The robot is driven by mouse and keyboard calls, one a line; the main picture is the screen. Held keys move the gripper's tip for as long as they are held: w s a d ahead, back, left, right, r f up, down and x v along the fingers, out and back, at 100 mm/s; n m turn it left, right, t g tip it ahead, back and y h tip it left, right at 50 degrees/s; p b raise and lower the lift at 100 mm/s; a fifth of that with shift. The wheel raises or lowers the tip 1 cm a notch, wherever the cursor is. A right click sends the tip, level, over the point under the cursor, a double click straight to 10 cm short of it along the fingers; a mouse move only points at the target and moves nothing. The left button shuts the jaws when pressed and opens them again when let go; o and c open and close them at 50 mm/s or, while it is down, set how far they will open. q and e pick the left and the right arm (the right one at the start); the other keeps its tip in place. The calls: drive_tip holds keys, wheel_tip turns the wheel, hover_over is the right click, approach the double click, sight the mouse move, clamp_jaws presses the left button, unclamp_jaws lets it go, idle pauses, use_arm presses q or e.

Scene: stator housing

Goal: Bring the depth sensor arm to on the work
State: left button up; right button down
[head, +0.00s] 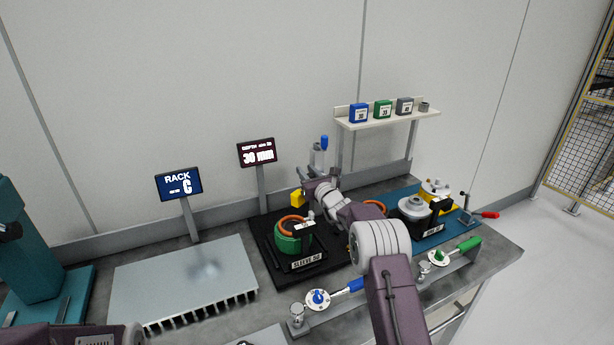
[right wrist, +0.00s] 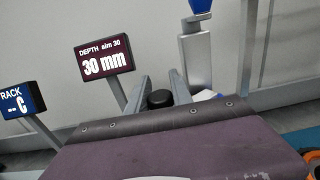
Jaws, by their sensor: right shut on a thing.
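The depth sensor stand (head: 318,160) is a grey post with a blue top at the back of the bench. A yellow block (head: 298,198), apparently the sensor arm's head, shows just left of my right gripper (head: 310,183). The right gripper is shut on a black knob (right wrist: 160,98), seen between its fingers in the right wrist view; my wrist hides most of the sensor arm. The work, a green housing (head: 290,242) with an orange ring, sits below and left of the gripper on a black mat marked SLEEVE 50. My left gripper is out of view.
A depth display (head: 257,152) reads 30 mm, aim 30. Grey and yellow parts (head: 435,195) occupy the blue mat at right.

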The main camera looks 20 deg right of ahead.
drive_tip(key=shift+r, duration=0.15)
drive_tip(key=c, duration=1.5)
unclamp_jaws()
drive_tip(key=o, duration=0.3)
drive_tip(key=shift+w+a, duration=0.1)
drive_tip(key=shift+o, duration=0.2)
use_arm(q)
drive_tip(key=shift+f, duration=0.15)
use_arm(e)
drive_tip(key=shift+s, duration=0.35)
use_arm(q)
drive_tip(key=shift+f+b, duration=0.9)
drive_tip(key=shift+b, duration=0.15)
use_arm(e)
drive_tip(key=s+d, duration=0.1)
drive_tip(key=s, duration=0.7)
drive_tip(key=shift+s+d, duration=0.15)
